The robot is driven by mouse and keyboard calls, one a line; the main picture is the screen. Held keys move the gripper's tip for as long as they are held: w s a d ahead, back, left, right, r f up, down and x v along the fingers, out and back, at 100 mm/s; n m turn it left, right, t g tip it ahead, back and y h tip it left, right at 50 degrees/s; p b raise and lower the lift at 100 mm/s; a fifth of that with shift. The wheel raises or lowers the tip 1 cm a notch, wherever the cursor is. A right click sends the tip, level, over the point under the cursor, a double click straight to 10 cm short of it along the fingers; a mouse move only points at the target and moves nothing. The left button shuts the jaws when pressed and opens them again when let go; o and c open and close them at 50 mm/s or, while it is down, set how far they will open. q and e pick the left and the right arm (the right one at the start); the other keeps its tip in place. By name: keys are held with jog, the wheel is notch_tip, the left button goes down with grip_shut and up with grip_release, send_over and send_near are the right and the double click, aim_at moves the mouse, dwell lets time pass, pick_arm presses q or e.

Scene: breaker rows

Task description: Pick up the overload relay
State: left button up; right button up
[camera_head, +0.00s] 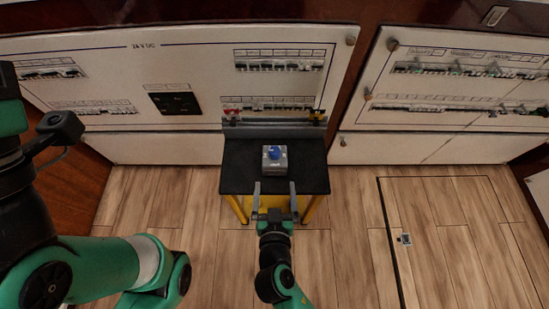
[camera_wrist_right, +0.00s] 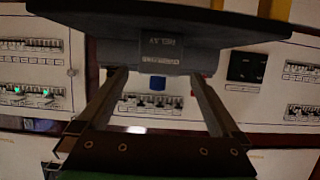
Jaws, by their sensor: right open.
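The overload relay (camera_head: 274,165) is a small grey box with a blue knob on top, standing on a black table. My right gripper (camera_head: 275,186) is open and empty at the table's near edge, just in front of the relay, with its two fingers pointing at it. In the right wrist view, which looks upside down, the relay (camera_wrist_right: 157,55) with its label lies between the fingertips of the right gripper (camera_wrist_right: 159,73), seemingly beyond them. My left arm is at the left of the head view, but its gripper does not show.
The black table (camera_head: 240,180) has yellow legs and a grey rail (camera_head: 275,130) along its back. Behind it are white panels (camera_head: 200,80) with breaker rows. Bare table lies on both sides of the relay. The wooden floor (camera_head: 345,240) is open to the right.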

aim_at(275, 170)
jog(key=b+x, duration=0.2)
jog(key=x, duration=0.4)
jog(key=shift+b, duration=0.4)
jog(key=shift+w, duration=0.15)
jog(key=b+x, duration=0.3)
jog(key=x, duration=0.2)
jog(key=shift+r, duration=0.2)
jog(key=shift+w, duration=0.15)
jog(key=shift+r, duration=0.1)
grip_shut()
jog(key=shift+r, duration=0.15)
